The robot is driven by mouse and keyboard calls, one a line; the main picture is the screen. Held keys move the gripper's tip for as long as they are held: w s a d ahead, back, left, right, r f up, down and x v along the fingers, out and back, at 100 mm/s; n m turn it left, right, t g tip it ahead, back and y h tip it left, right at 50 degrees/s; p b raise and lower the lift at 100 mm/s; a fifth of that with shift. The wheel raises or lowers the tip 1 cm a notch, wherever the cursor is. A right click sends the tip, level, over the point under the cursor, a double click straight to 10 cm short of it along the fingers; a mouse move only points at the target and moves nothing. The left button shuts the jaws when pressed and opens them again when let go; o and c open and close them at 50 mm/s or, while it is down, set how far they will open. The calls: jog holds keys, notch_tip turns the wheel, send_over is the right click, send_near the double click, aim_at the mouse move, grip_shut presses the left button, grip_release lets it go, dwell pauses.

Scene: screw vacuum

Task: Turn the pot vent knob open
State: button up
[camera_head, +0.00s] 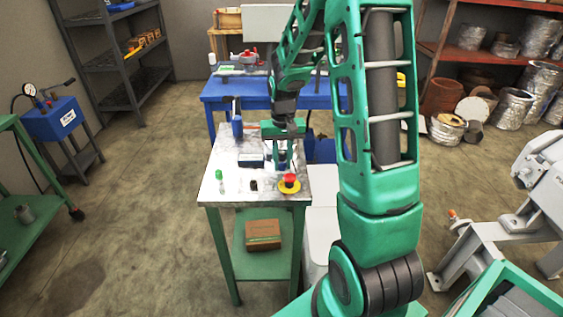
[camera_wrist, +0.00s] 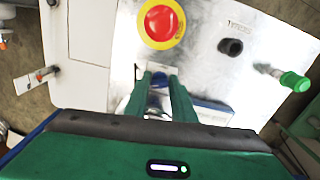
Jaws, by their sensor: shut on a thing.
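A white plate edge shows just past the fingertips. No label naming the pot vent is readable.
A red button on a yellow ring (camera_head: 289,184) is close to the fingers. A black knob (camera_wrist: 230,47) and a green-capped fitting (camera_wrist: 295,81) stand farther along the bench. A dark box (camera_head: 250,160) sits beside the gripper. A blue table (camera_head: 222,92) stands behind.

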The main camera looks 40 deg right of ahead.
aim_at(282, 163)
jog(key=shift+w+m, duration=0.1)
jog(key=shift+m, duration=2.1)
jog(key=o, duration=0.7)
notch_tip(282, 163, up, 11)
jog(key=shift+f, duration=0.1)
jog(key=s+a+r+n, duration=0.1)
jog(key=s, duration=0.8)
jog(key=s+r+n, duration=0.1)
jog(key=s, duration=0.9)
jog(key=s+a+r+n, duration=0.1)
jog(key=s, duration=0.8)
jog(key=shift+s+a, duration=0.35)
